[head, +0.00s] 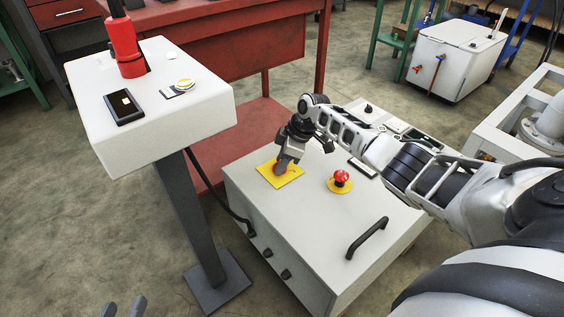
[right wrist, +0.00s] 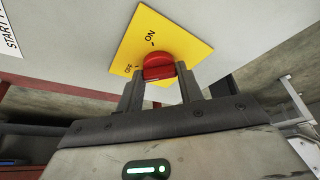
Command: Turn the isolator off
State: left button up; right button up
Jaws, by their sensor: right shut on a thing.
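The isolator is a red rotary knob (right wrist: 158,67) on a square yellow plate (head: 292,177) on top of the white cabinet. The plate also shows in the right wrist view (right wrist: 185,45), with ON and OFF printed on it. My right gripper (head: 281,166) reaches down onto the plate. In the right wrist view its two fingers are shut on the knob, one on each side. I cannot tell for sure which mark the knob points to. My left gripper (head: 123,305) shows only as two fingertips, apart and empty, at the bottom left edge.
A red emergency stop button (head: 342,178) on a yellow disc sits beside the plate on the cabinet (head: 280,235), with a black handle (head: 367,238) nearer. A white pedestal box (head: 185,125) with a red device (head: 124,46) stands to the left.

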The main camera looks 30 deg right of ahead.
pick_arm(q)
jog(key=shift+r, duration=0.15)
pick_arm(e)
jog(key=o, duration=1)
pick_arm(q)
jog(key=shift+w, duration=0.1)
jog(key=f+g+p, duration=0.1)
jog(key=p, duration=0.1)
jog(key=a+f+g+y+p, duration=0.1)
jog(key=p, duration=0.1)
jog(key=f+p, duration=0.1)
jog(key=f, duration=0.1)
jog(key=shift+a+g+y+p, duration=0.4)
pick_arm(e)
jog(key=v, duration=1.6)
jog(key=shift+w+a, duration=0.1)
